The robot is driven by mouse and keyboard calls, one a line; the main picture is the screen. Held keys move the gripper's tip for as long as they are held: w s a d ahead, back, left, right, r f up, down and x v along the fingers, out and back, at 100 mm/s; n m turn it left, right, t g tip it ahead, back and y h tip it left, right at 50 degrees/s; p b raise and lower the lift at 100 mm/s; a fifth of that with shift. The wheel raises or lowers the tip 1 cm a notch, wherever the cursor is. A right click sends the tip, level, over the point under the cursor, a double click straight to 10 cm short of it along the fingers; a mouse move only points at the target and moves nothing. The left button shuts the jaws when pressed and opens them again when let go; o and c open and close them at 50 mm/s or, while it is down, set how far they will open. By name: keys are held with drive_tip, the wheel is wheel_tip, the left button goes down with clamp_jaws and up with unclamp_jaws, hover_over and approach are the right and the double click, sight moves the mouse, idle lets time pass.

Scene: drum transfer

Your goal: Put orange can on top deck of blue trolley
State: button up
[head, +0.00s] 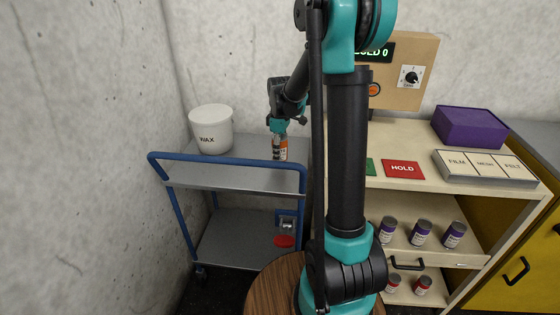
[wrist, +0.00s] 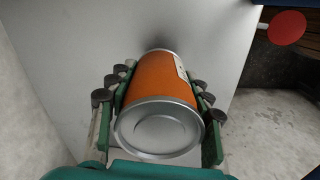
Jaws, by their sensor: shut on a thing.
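The orange can (head: 280,154) is at the right part of the top deck (head: 232,178) of the blue trolley (head: 183,222). In the wrist view the orange can (wrist: 155,88) lies between the fingers, its silver lid toward the camera. My gripper (head: 279,136) holds it from above, and in the wrist view the fingers of my gripper (wrist: 160,90) press on both sides. The can's far end is against or just over the grey deck surface (wrist: 95,35); I cannot tell if it touches.
A white WAX tub (head: 212,129) stands at the back left of the top deck. The trolley's blue handle rail runs along the front. To the right is a bench (head: 398,141) with a red HOLD card (head: 403,170), a purple box (head: 469,127) and several cans below.

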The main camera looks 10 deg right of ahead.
drive_tip(key=shift+f, duration=2.05)
drive_tip(key=shift+f, duration=0.1)
drive_tip(key=o, duration=1.6)
wheel_tip(320, 180, up, 12)
drive_tip(key=shift+r, duration=0.15)
